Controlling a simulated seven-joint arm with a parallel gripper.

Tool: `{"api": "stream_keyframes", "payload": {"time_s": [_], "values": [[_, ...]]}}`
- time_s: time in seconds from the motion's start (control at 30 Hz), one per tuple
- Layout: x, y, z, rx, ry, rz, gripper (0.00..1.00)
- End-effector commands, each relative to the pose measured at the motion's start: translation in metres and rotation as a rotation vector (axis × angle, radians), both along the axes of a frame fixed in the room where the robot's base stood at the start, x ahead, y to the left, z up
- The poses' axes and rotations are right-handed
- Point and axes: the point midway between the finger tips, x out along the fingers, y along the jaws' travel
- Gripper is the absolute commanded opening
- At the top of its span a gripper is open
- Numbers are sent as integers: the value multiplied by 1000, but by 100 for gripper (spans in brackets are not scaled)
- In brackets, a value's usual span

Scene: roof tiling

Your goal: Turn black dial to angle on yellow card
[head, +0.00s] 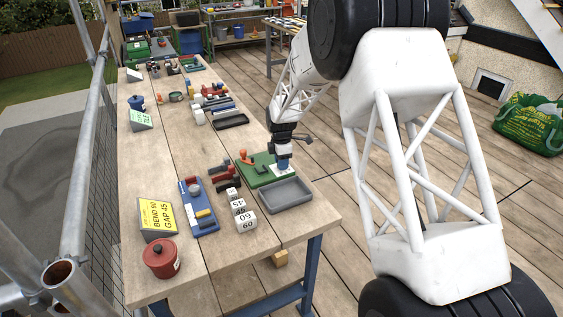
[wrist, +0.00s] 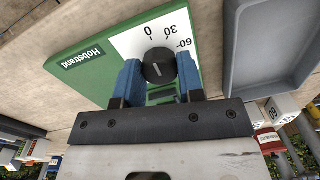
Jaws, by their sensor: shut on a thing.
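The black dial (wrist: 158,69) sits on a white scale plate of the green Hobstrand base (wrist: 85,62). Marks 0, 30 and 60 show on the plate; a fine pale line shows on the dial, but its exact reading is unclear. My gripper (wrist: 159,76) has its blue fingers on both sides of the dial, shut on it. In the head view, my gripper (head: 283,164) is over the right end of the green base (head: 257,177) and hides the dial. The yellow card (head: 157,214) stands at the left table edge and appears to read BEND 90, GAP 45.
A grey tray (head: 286,195) lies close to the green base. A red pot (head: 160,260) is at the front left. Bare table lies at the front right.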

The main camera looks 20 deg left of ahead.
Motion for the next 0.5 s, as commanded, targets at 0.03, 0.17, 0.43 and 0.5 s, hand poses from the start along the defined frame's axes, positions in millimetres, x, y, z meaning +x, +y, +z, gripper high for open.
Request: {"api": "stream_keyframes", "payload": {"time_s": [0.03,0.17,0.43,0.5], "values": [[0,0,0,0,0,-10,12],[0,0,0,0,0,-52,12],[1,0,1,0,0,-219,12],[0,0,1,0,0,-277,12]]}}
